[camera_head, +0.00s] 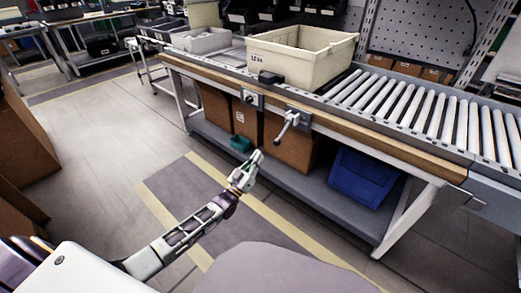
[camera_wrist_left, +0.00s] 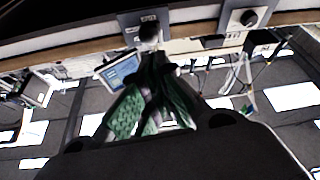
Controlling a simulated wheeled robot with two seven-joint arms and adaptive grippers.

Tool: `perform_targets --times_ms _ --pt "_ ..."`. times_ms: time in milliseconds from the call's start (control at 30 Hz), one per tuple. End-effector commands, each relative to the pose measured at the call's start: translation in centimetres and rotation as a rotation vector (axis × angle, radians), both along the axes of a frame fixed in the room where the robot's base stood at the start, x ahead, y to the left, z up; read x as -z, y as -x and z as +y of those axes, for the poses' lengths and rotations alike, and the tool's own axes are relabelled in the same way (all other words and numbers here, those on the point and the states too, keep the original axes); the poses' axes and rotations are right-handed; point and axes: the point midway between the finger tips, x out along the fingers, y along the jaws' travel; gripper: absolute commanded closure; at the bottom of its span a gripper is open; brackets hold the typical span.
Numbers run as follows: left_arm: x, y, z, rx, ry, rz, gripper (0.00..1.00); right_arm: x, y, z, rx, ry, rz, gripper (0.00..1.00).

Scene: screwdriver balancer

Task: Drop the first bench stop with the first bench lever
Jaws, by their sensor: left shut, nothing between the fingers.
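A lever with a pale handle (camera_head: 287,125) sticks out from a grey plate on the front rail of the roller bench, its handle slanting down and left. A black block (camera_head: 270,77) sits on the rail edge above a second plate with a dark knob (camera_head: 250,99); I cannot tell if it is the bench stop. My left gripper (camera_head: 257,157) is shut and empty, below and left of the lever's end, apart from it. In the left wrist view the gripper's green-padded fingers (camera_wrist_left: 151,65) point toward a dark rounded end (camera_wrist_left: 149,33) on a labelled plate, probably the lever.
A cream tote (camera_head: 300,58) stands on the rollers (camera_head: 410,100) behind the rail. On the lower shelf (camera_head: 330,200) are cardboard boxes (camera_head: 292,150), a teal bin (camera_head: 241,144) and a blue crate (camera_head: 362,178).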

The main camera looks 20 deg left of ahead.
Motion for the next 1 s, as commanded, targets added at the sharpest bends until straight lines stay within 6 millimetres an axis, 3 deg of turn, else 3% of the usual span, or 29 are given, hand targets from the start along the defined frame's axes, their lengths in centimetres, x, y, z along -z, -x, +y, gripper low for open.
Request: perform_targets --times_ms 233,1000 --pt "1.4 1.0 0.2 0.0 0.001 0.0 1.0 -0.4 0.1 -0.1 -0.002 0.006 0.009 0.6" --pt "1.9 1.1 -0.5 0.005 -0.009 0.029 1.0 -0.5 -0.1 -0.2 -0.003 0.012 0.007 0.6"
